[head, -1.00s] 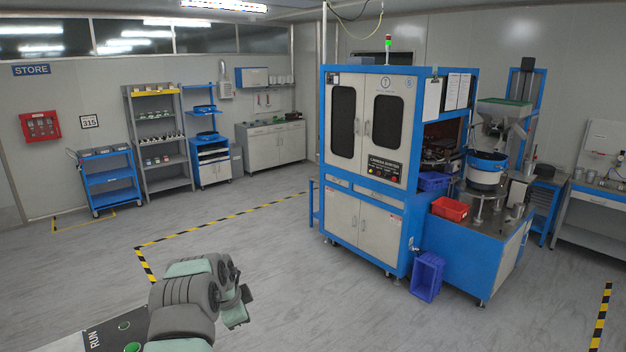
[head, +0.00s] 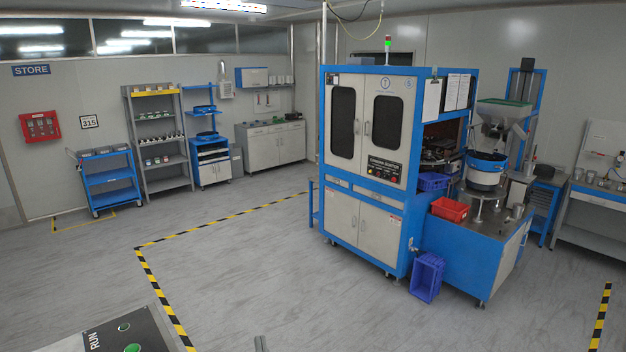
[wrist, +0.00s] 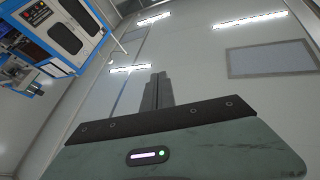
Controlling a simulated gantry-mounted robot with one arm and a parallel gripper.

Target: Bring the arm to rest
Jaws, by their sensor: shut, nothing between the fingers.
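My gripper (wrist: 157,92) shows in the wrist view with its two dark fingers together and nothing between them. They point up and away from the pale green gripper body, with the ceiling and wall behind. In the head view only a small grey tip (head: 260,343) shows at the bottom edge, which looks like my fingertips. The rest of my arm is out of that view.
The blue and white sorting machine (head: 370,150) stands right of centre, with a blue crate (head: 427,277) on the floor against it. A red bin (head: 449,209) sits on its side bench. The floor (head: 240,275) between my base and the machine is clear.

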